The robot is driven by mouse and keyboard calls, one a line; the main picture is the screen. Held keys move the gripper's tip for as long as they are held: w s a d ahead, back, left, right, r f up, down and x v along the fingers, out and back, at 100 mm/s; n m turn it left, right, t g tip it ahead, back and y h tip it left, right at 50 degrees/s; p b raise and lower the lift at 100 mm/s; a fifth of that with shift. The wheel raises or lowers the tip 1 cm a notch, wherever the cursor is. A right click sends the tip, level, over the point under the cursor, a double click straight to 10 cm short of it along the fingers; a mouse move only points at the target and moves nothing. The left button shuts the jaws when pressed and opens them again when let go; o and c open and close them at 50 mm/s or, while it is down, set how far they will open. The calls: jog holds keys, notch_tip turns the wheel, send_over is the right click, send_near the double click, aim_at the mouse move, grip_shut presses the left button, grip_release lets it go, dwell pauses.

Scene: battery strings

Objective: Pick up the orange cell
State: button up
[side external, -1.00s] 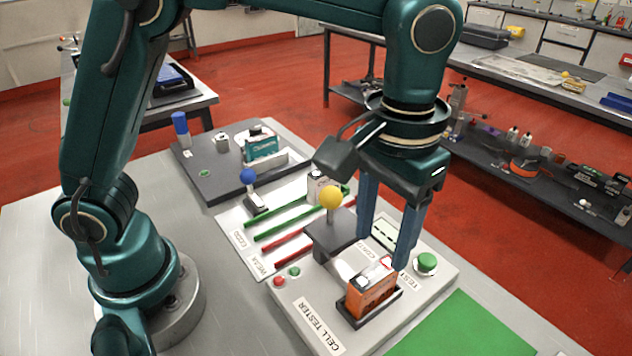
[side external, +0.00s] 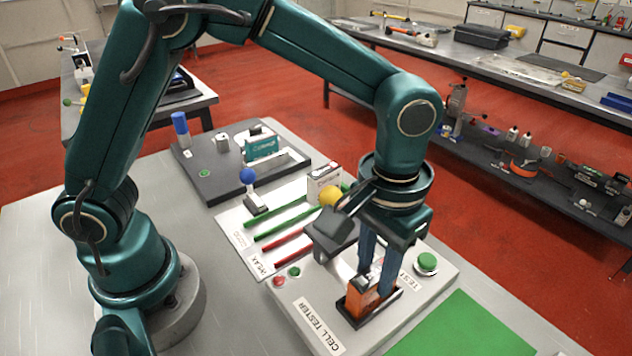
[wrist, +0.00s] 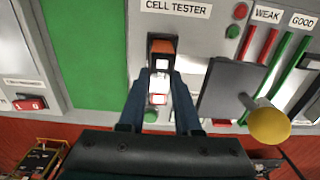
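The orange cell (side external: 359,301) stands upright in the dark slot of the cell tester (side external: 319,325), at the tester's front. In the wrist view the cell (wrist: 162,46) shows its orange end and pale top between my fingers. My gripper (side external: 375,284) points down over the slot, one finger on each side of the cell. In the wrist view the fingers of my gripper (wrist: 160,82) lie close against both sides of the cell, with no clear gap. The fingers hide part of the cell. The cell appears to be still seated in the slot.
A yellow ball-topped lever (side external: 331,195) and its dark block stand behind the slot. A green button (side external: 427,262) lies to the right. A green mat (side external: 462,325) is clear at the front right. A pale box-shaped cell (side external: 323,182) stands by the red and green rails.

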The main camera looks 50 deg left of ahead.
aim_at(376, 272)
grip_shut()
jog(key=shift+r, duration=2.55)
